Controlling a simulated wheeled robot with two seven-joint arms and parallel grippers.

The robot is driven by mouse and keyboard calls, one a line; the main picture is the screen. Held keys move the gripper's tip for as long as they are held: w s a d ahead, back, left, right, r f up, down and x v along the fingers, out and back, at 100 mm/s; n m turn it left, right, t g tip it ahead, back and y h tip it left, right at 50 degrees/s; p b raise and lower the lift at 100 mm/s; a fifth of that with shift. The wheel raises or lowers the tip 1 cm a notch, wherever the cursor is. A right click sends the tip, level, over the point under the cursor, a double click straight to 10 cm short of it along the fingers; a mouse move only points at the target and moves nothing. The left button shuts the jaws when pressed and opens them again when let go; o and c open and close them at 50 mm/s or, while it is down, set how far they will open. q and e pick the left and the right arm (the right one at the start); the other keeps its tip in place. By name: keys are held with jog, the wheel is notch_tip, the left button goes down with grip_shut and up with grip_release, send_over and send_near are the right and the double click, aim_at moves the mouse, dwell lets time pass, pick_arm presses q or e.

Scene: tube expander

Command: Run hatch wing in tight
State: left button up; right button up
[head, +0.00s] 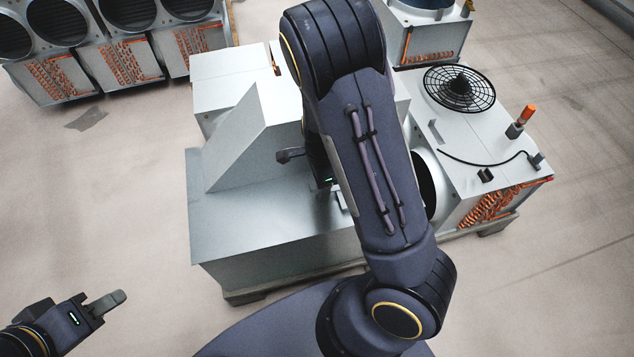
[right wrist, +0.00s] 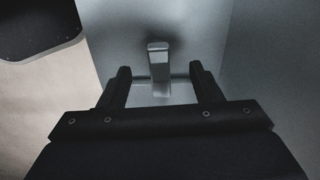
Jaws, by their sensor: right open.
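A light grey metal unit stands on a pallet, and a slanted grey panel (head: 238,138), which looks like the hatch wing, rises from its top. In the right wrist view a grey handle (right wrist: 159,65) juts from a plain grey panel (right wrist: 195,40). My right gripper (right wrist: 160,75) is open, with one finger on each side of the handle; I cannot tell whether they touch it. In the head view my right arm hides most of that gripper and the handle. My left gripper (head: 108,302) is at the lower left, away from the unit, seen edge-on, with its finger gap unclear.
The unit's right part carries a black fan grille (head: 459,88), a loose black cable (head: 485,160) and an orange-topped post (head: 520,121). Fan units with orange coils (head: 120,60) stand at the back left.

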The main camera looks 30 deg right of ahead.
jog(key=o, duration=0.9)
jog(key=shift+c, duration=0.2)
notch_tip(320, 180, up, 7)
jog(key=p, duration=0.7)
jog(key=shift+r+p, duration=0.1)
jog(key=shift+p, duration=0.25)
jog(key=s+a+r+n+t+y+p, duration=0.1)
jog(key=s+a+r+n+y+p, duration=0.15)
jog(key=r, duration=0.55)
jog(key=s+a+r+n+t+y+p, duration=0.1)
jog(key=s+r+n+p, duration=0.1)
jog(key=r+n, duration=0.35)
jog(key=s+a+r+n+t+y+p, duration=0.1)
jog(key=s+r+y+p, duration=0.1)
jog(key=r, duration=0.7)
jog(key=s+r+n+t+h+p, duration=0.1)
jog(key=s+r+n+p, duration=0.3)
jog(key=s+r+n, duration=0.5)
notch_tip(320, 180, up, 3)
jog(key=shift+s+d+f+t+h, duration=0.2)
jog(key=shift+s+t+h, duration=0.15)
jog(key=shift+s+t, duration=0.45)
